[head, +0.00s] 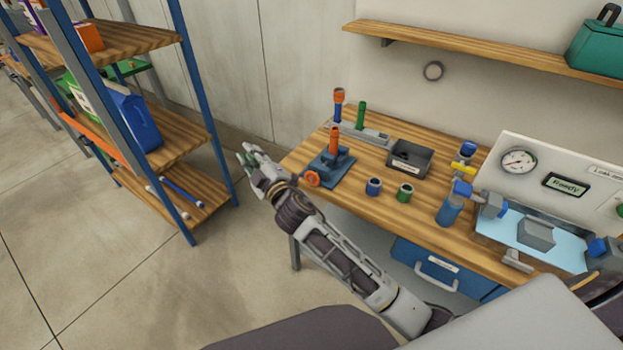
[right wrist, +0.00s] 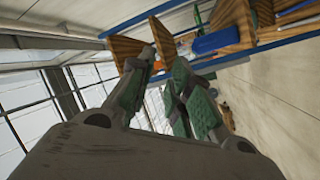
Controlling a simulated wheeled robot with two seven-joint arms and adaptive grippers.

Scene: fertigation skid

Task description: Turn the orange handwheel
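The orange handwheel (head: 312,179) is a small round wheel on the front left side of a blue fixture (head: 330,168), near the left end of the workbench. An orange upright piece (head: 334,142) stands on the fixture. My right gripper (head: 248,154) is just left of the bench's left end, apart from the handwheel, and points away toward the shelf rack side. In the right wrist view its two green-padded fingers (right wrist: 162,68) are spread with nothing between them. The handwheel does not show in the right wrist view. My left gripper is not in view.
The wooden bench (head: 300,157) also carries a grey bin (head: 410,160), a blue ring (head: 374,186), a green ring (head: 405,193) and a gauge panel (head: 519,160) with blue valves. A shelf rack (head: 205,85) stands left. Clear floor lies between rack and bench.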

